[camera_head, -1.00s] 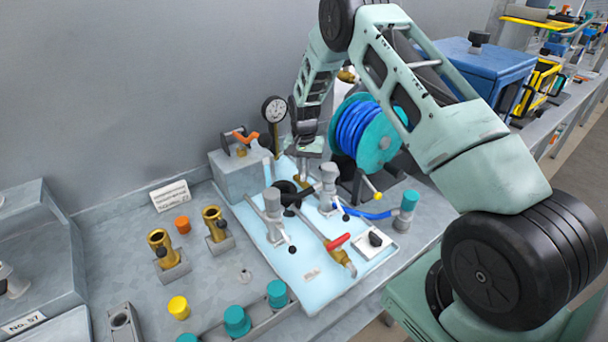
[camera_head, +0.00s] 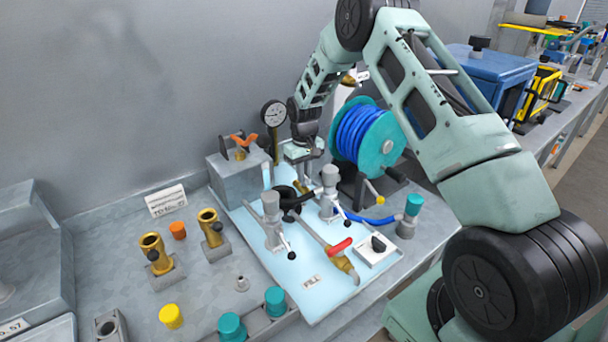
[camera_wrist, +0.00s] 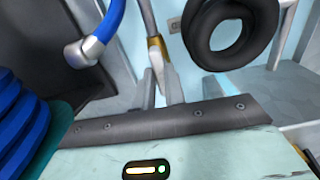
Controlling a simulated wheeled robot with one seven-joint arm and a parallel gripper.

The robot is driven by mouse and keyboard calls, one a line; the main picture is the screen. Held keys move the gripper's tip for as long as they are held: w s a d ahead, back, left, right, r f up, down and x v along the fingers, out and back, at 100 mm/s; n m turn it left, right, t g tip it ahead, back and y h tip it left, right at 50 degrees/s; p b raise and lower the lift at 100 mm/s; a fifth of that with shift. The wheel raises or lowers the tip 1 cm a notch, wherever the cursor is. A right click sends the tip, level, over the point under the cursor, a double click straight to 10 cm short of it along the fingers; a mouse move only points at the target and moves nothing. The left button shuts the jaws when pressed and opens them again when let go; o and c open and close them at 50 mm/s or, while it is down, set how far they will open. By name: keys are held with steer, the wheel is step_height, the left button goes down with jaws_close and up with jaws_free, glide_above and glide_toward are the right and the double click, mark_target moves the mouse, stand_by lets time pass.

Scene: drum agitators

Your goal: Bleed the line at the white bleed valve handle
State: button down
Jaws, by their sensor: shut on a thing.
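My gripper (camera_head: 301,166) reaches down over the back of the pale blue panel (camera_head: 305,292), beside the black hose coil. In the wrist view, its fingers (camera_wrist: 163,88) are close together on a small white handle (camera_wrist: 165,60), just below a brass fitting (camera_wrist: 155,42) on a grey pipe. The fingers hide part of the handle. In the head view my gripper hides the handle.
A black hose coil (camera_wrist: 232,28) is close on the right in the wrist view. A blue hose reel (camera_head: 366,138) stands right of my gripper, a gauge (camera_head: 273,114) left of it. A red-handled brass valve (camera_head: 344,263) sits at the panel's front.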

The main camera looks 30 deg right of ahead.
steer(key=shift+r+n, duration=0.1)
steer(key=shift+n, duration=0.2)
steer(key=c, duration=1.5)
jaws_free()
steer(key=shift+o, duration=0.2)
step_height(320, 180, up, 17)
steer(key=b, duration=0.3)
steer(key=shift+r, duration=0.15)
